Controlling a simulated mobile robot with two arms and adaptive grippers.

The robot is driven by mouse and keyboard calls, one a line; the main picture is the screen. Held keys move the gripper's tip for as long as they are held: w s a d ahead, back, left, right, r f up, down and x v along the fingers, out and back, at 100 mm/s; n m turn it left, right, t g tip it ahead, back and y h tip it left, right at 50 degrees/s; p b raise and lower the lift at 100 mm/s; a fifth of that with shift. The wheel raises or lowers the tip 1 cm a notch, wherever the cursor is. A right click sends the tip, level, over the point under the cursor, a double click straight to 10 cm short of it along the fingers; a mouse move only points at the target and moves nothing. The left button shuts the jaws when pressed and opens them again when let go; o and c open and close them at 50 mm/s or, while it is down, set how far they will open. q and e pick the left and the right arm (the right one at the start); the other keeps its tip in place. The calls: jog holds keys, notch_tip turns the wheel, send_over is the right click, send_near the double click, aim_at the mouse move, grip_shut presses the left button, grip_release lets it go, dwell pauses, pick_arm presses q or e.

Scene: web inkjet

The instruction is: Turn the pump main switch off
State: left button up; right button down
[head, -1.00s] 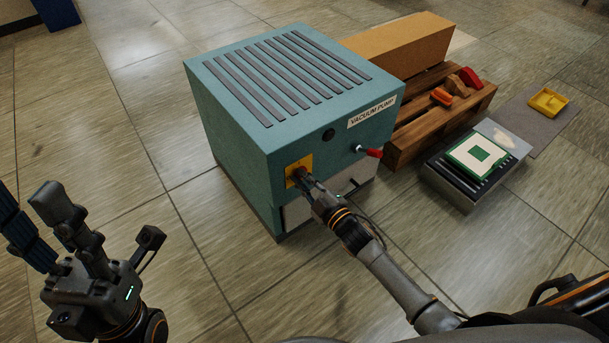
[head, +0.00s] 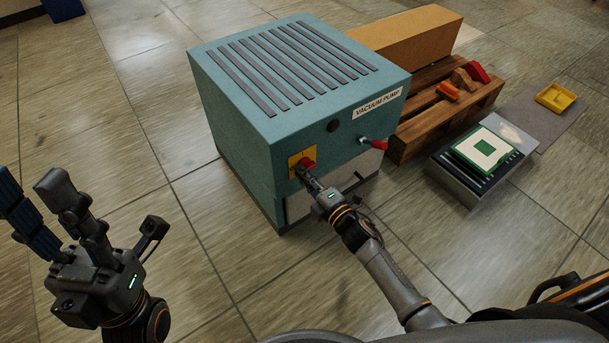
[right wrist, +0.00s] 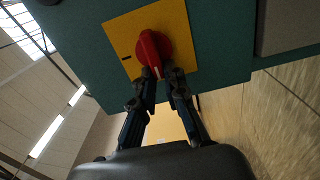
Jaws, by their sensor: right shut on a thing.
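The vacuum pump (head: 245,130) is a teal box on the floor with a slotted top. Its main switch is a red knob (head: 306,163) on a yellow plate (head: 293,160), low on the front face. My right gripper (head: 311,178) is shut on the knob. In the right wrist view, the fingertips (right wrist: 161,72) close around the knob's handle (right wrist: 153,48) and hide part of it. A short black mark shows on the yellow plate (right wrist: 181,20), left of the knob. My left gripper (head: 32,185) is open and empty at the left, away from the pump.
A red-tipped lever (head: 376,145) sticks out to the right of the switch. A wooden pallet (head: 418,145) with a cardboard box (head: 415,40) stands beside the pump. A grey unit (head: 455,183) and a yellow tray (head: 556,97) lie further right. Floor in front is clear.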

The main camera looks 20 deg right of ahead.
jog(key=shift+w+a+r, duration=0.15)
jog(key=shift+r, duration=0.1)
dwell(0.3)
jog(key=c, duration=1.4)
grip_release()
jog(key=shift+f, duration=0.1)
jog(key=shift+s+f, duration=0.15)
jog(key=shift+s, duration=0.1)
jog(key=v, duration=1.1)
jog(key=shift+s+d, duration=0.25)
